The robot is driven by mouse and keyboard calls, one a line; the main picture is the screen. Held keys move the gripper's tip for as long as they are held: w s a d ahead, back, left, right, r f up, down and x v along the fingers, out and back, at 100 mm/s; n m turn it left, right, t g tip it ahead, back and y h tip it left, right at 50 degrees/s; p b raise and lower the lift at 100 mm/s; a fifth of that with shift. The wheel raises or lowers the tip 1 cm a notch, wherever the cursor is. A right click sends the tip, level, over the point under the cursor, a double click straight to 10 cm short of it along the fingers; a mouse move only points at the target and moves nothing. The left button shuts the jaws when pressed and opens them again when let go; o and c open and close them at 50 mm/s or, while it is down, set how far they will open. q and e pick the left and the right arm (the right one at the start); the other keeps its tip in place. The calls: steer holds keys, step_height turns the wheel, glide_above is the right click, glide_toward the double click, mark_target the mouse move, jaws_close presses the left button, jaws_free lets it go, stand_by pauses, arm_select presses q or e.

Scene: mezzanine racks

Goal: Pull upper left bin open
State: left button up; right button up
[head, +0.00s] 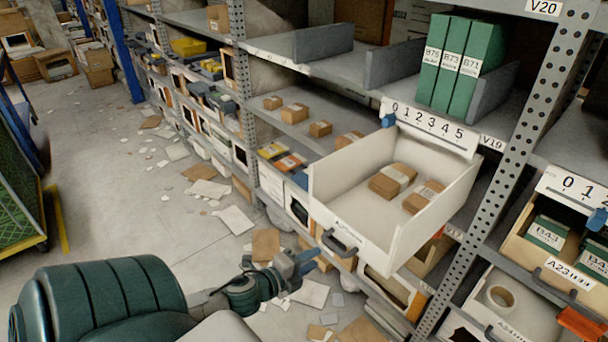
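A white bin (337,192) is slid out of the rack and juts over the aisle, tilted a little in the picture. Two small brown boxes (392,180) lie in it. A dark grey handle (340,243) is on its front face. Above its back is a white strip with numbers 0 to 5 (430,128) and a blue marker (388,120). My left gripper (308,262) is just left of and below the handle, apart from it, with its fingers spread and nothing between them. My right gripper is not in view.
Green binders (462,65) stand on the shelf above. A perforated rack post (515,165) rises right of the bin. Papers and cardboard litter the aisle floor (120,200). A green cart (18,205) stands at the left.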

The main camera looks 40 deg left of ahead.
arm_select(q)
steer(key=shift+v, duration=0.9)
steer(key=s+a+f+n+g+y, duration=0.1)
steer(key=a+f+n+g+y, duration=0.2)
steer(key=f, duration=0.6)
steer(key=s+a+f+n, duration=0.1)
steer(key=a+f+n, duration=0.2)
steer(key=a+f, duration=0.35)
steer(key=s+f+n+g+y, duration=0.15)
steer(key=s+f, duration=0.25)
steer(key=f, duration=0.6)
steer(key=s+f+n+g+h, duration=0.1)
steer(key=s+f+n+g, duration=0.3)
steer(key=f, duration=0.5)
steer(key=s+d+f+n+g+h, duration=0.1)
steer(key=s+d+f+n+g, duration=0.2)
steer(key=s+d+f, duration=0.5)
steer(key=s+d+f+n+g, duration=0.3)
steer(key=s+d+f, duration=0.4)
steer(key=s+f, duration=0.5)
steer(key=s+n, duration=0.1)
steer(key=s, duration=0.2)
steer(key=shift+s+d+f+h, duration=0.35)
steer(key=shift+s+d, duration=0.05)
